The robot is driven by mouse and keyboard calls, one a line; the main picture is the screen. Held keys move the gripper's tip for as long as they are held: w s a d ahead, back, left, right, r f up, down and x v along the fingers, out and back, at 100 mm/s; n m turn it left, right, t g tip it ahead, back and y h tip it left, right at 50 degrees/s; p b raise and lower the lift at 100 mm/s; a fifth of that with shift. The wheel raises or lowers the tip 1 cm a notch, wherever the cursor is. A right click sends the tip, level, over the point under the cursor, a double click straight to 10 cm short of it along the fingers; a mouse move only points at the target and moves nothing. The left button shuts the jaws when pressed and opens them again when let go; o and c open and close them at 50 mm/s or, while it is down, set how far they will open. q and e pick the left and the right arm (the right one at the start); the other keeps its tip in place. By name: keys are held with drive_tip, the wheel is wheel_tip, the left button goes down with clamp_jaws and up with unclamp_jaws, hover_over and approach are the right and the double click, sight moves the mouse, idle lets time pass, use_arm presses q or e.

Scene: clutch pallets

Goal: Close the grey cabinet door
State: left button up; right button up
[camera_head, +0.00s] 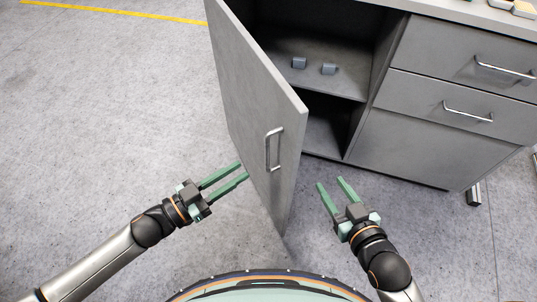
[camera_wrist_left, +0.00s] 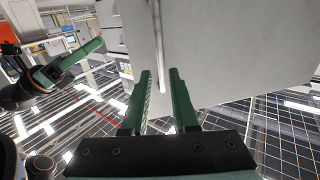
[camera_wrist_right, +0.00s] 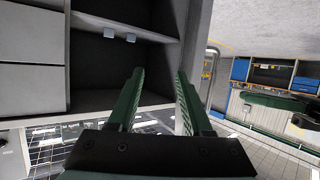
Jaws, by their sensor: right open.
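The grey cabinet door (camera_head: 250,105) stands wide open, swung out toward me from the left side of the grey cabinet (camera_head: 400,145). Its metal handle (camera_head: 273,149) is on the face turned to the left. My left gripper (camera_head: 242,169) is open and empty, its green fingertips close to the outer face of the door, left of the handle. In the left wrist view the door (camera_wrist_left: 220,50) fills the space beyond the fingertips; I cannot tell whether they touch it. My right gripper (camera_head: 330,184) is open and empty on the inner side of the door, in front of the cabinet opening.
Two small grey blocks, one left (camera_head: 299,63) and one right (camera_head: 329,69), sit on the cabinet's inner shelf (camera_head: 290,80). Drawers with metal handles (camera_head: 468,112) are right of the opening. The floor (camera_head: 110,110) left of the door is clear.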

use_arm(q)
drive_tip(key=b, duration=0.1)
hover_over(267, 169)
drive_tip(key=a, duration=0.1)
drive_tip(key=shift+w+d, duration=0.3)
drive_tip(key=shift+d, duration=0.25)
use_arm(e)
wheel_tip(267, 169, up, 8)
drive_tip(key=w+n+t+y, duration=0.1)
drive_tip(key=w+t, duration=0.1)
drive_tip(key=t, duration=0.1)
drive_tip(key=shift+f, duration=0.25)
use_arm(q)
drive_tip(key=shift+c, duration=0.3)
use_arm(e)
drive_tip(key=shift+w, duration=0.1)
use_arm(q)
clamp_jaws()
